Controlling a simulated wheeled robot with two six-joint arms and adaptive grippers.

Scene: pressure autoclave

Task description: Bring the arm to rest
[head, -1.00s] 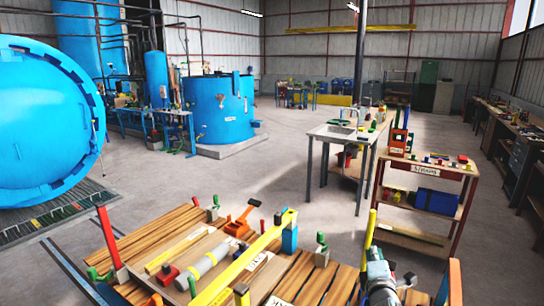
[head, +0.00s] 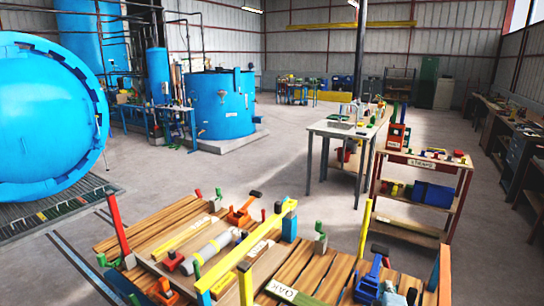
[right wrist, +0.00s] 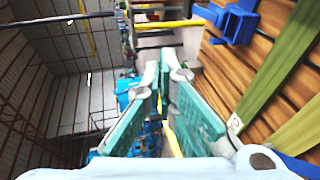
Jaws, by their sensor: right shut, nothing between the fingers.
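My right gripper (head: 398,293) shows at the bottom edge of the head view, low at the right front of the wooden cart. Only part of it is in frame there. In the right wrist view its two teal-padded fingers (right wrist: 166,75) are closed together at the tips with nothing between them. The fingers point past the edge of the slatted wood, which lies on the right of that view. My left gripper is not in view.
A blue clamp (head: 371,276) is close beside my right gripper. Yellow bars (head: 240,255), a grey cylinder (head: 207,254) and upright posts (head: 363,228) crowd the cart. A shelf cart (head: 424,178) stands beyond. Floor (head: 270,160) in the middle is clear.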

